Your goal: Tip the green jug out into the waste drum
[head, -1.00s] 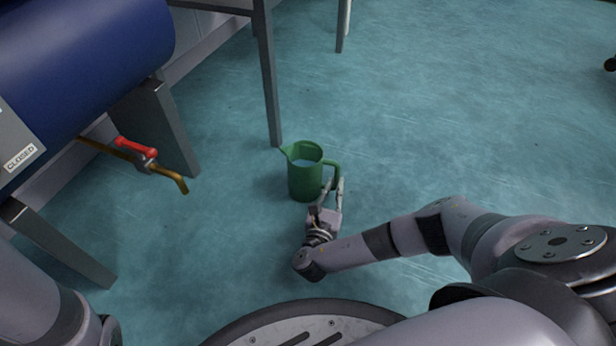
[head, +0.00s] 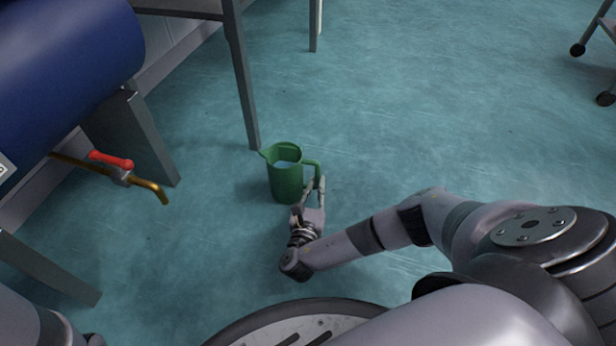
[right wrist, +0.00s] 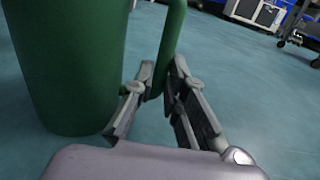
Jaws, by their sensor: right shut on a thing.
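A green jug (head: 285,184) stands upright in the middle of the head view, its spout to the left and its handle to the right. A pale bluish surface, seemingly liquid, shows inside it. My right gripper (head: 314,192) is shut on the jug's handle. In the right wrist view, the fingers (right wrist: 163,75) sit on either side of the lower handle, with the jug's green body (right wrist: 70,65) at left. I cannot tell whether the jug's base touches the floor. My left gripper is out of view. I see nothing that is clearly the waste drum.
A big blue cylinder (head: 60,50) lies on grey supports at left. A brass tap with a red handle (head: 112,160) sticks out below it. A grey table leg (head: 242,85) stands behind the jug. A wheeled stand (head: 598,60) is at far right. Floor to the right is open.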

